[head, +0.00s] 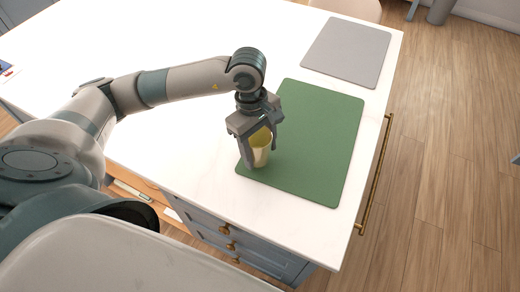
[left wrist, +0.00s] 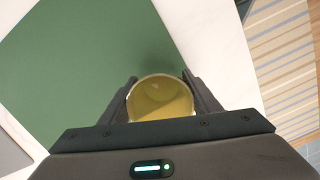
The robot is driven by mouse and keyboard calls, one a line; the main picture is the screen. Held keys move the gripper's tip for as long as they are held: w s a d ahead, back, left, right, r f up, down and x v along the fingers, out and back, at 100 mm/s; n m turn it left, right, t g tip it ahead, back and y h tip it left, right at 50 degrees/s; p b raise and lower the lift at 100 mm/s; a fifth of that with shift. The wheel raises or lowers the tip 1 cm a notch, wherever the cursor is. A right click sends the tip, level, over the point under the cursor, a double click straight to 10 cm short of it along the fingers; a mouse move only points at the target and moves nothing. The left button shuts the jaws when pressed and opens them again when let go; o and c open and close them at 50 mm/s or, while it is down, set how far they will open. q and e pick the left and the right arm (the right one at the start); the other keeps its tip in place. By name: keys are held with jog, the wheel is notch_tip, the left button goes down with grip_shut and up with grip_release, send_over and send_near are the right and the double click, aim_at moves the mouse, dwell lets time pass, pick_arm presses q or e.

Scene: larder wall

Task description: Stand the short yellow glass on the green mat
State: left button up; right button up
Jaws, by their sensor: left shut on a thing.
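The short yellow glass (head: 260,149) is upright between the fingers of my left gripper (head: 255,146), which is shut on it. In the head view the glass appears over the near left part of the green mat (head: 315,135). I cannot tell whether its base touches the mat. In the left wrist view the glass (left wrist: 160,98) is seen from above, with a finger on each side, and the green mat (left wrist: 85,70) spreads behind it. My right gripper is not in view.
A grey mat (head: 347,50) lies farther back on the white counter (head: 190,40). The rest of the visible counter top is mostly bare. The counter's right edge, with a brass rail (head: 375,180), runs beside the mats. Drawers (head: 245,245) are below the front edge.

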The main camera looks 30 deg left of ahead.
pick_arm(q)
jog(key=shift+f, duration=0.85)
jog(key=shift+f, duration=0.15)
jog(key=o, duration=1.2)
